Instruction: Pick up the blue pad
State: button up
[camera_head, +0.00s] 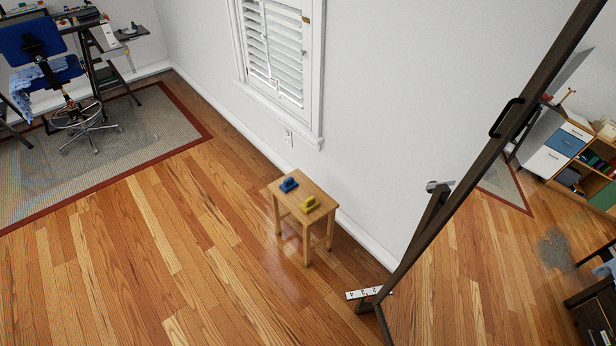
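A small blue pad (289,185) sits on top of a small wooden stool (294,200), near its back left corner. It has a raised part on top. A similar yellow pad (309,204) lies on the same stool, to the right and nearer, apart from the blue one. My gripper is not in view.
The stool stands by the white wall, below a shuttered window (275,50). A large framed mirror (480,160) leans at the right. A blue desk chair (48,60) stands on a grey rug (150,130) at left. The wooden floor (180,250) before the stool is clear.

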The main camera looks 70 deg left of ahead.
aim_at(290, 184)
jog(key=u, duration=2.6)
jog(key=z, duration=1.4)
jog(key=i+j+z, duration=0.1)
jog(key=j+z, duration=0.3)
jog(key=j, duration=0.45)
jog(key=j+z, duration=0.4)
jog(key=j, duration=0.5)
